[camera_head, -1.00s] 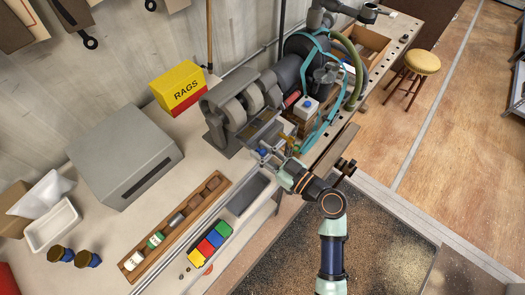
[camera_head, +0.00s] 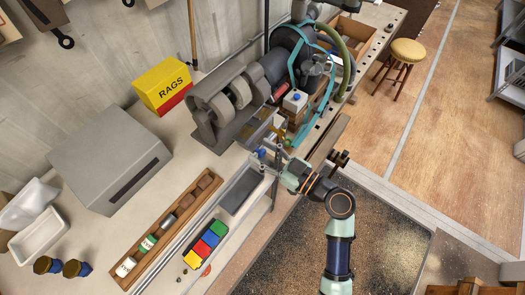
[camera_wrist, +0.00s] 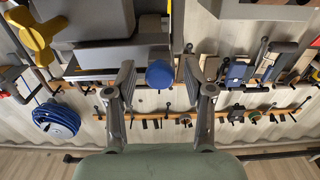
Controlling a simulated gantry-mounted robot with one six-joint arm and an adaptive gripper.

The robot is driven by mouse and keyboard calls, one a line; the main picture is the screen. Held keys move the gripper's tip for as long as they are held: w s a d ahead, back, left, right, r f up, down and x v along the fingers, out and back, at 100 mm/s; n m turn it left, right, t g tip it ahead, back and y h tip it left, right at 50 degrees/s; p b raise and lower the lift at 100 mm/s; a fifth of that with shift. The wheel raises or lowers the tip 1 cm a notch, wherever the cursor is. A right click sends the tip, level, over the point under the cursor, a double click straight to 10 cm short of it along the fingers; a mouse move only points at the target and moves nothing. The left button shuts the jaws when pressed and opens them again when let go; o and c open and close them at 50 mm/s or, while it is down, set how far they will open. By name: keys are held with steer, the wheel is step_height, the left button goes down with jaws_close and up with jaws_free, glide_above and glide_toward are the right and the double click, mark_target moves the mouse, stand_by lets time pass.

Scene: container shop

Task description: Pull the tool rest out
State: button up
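A blue round knob (camera_wrist: 160,74) sits at the front of the grey machine (camera_wrist: 105,27) in the wrist view. I take it to be the tool rest's knob. It also shows as a small blue spot (camera_head: 262,154) at the bench's front side, below the grinder (camera_head: 225,105). My gripper (camera_wrist: 158,78) has one finger on each side of the knob, with a visible gap to each, so it is open. In the head view my gripper (camera_head: 270,158) is at the bench edge by the knob. The rest's body is largely hidden.
A grey tray (camera_head: 226,205) and coloured blocks (camera_head: 206,243) lie along the bench front. A wooden rack (camera_head: 165,232) holds several small items. A yellow rags box (camera_head: 162,87) stands behind. A teal hose (camera_head: 327,117) hangs right of the grinder. Open floor lies to the right.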

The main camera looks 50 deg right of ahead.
stand_by(0.3)
steer(key=s, duration=1.2)
steer(key=shift+d, duration=0.15)
steer(key=w+a+r+n+g+y+p, duration=0.1)
steer(key=w+a+r+g+p, duration=0.15)
steer(key=w+a, duration=0.45)
steer(key=w+a+r+n+g+y+p, duration=0.1)
steer(key=w+a+r+g+p, duration=0.15)
steer(key=w+a, duration=0.4)
steer(key=w+a+r+m+h+p, duration=0.1)
steer(key=a+r+m+h+p, duration=0.1)
steer(key=a+r, duration=0.8)
steer(key=a+p, duration=0.1)
steer(key=a, duration=0.3)
steer(key=shift+r+m+h+p, duration=0.2)
steer(key=shift+m+h+p, duration=0.1)
steer(key=shift+p, duration=0.05)
